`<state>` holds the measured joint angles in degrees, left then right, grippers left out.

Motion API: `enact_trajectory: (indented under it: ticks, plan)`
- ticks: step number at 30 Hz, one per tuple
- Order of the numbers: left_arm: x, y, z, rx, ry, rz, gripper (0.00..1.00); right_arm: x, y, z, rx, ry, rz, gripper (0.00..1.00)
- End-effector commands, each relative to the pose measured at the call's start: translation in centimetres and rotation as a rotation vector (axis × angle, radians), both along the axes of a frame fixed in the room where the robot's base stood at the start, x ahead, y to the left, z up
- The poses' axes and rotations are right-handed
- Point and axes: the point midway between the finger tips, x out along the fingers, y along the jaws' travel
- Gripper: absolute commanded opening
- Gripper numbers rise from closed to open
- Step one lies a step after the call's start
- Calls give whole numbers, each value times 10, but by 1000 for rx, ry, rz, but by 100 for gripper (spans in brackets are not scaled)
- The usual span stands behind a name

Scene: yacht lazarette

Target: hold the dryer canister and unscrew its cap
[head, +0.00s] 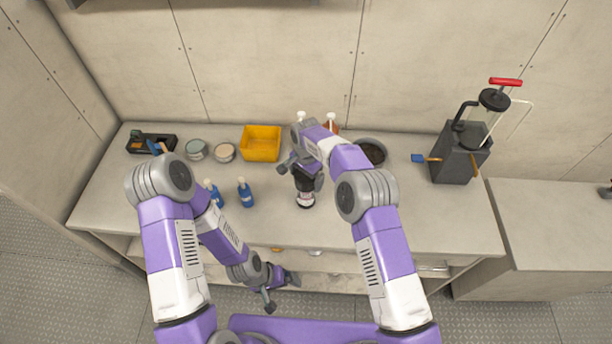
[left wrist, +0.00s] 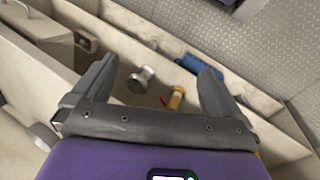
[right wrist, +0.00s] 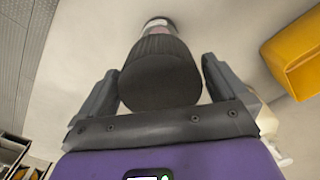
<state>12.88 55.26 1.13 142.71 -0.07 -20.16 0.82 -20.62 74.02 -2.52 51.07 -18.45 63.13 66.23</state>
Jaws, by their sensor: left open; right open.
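The dryer canister (head: 306,200) stands on the worktop near its front middle. It has a wide ribbed black cap, and its lighter body shows below it. My right gripper (head: 302,172) is over the canister from above and behind, open. In the right wrist view the black cap (right wrist: 160,78) lies between the two open fingers, with a gap visible on the right; I cannot tell whether the left finger touches. My left gripper (head: 283,292) is open and empty, low in front of the worktop, apart from the canister. It also shows open in the left wrist view (left wrist: 157,80).
Two blue bottles (head: 245,193) stand left of the canister. A yellow bin (head: 261,144), tins (head: 224,152) and a dark bowl (head: 373,152) stand behind. A dark pump unit (head: 458,160) is at right. An open shelf below the worktop holds an orange bottle (left wrist: 176,98).

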Motion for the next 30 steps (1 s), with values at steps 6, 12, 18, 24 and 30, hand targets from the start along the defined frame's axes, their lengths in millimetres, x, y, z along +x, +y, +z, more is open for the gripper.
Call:
enact_trajectory:
  ticks: [6,12,18,24,30]
  plan:
    - [2,2,-5,-1,47,60,93,0,0,0,0,0,0,100]
    - [12,0,-20,-49,249,325,93,0,0,0,0,0,0,100]
    - [42,-18,-22,-221,503,676,93,0,0,0,0,0,0,100]
    - [105,-33,-5,-514,710,1017,93,0,0,0,-1,1,0,100]
    - [191,-11,13,-850,804,1283,93,0,0,0,0,0,0,100]
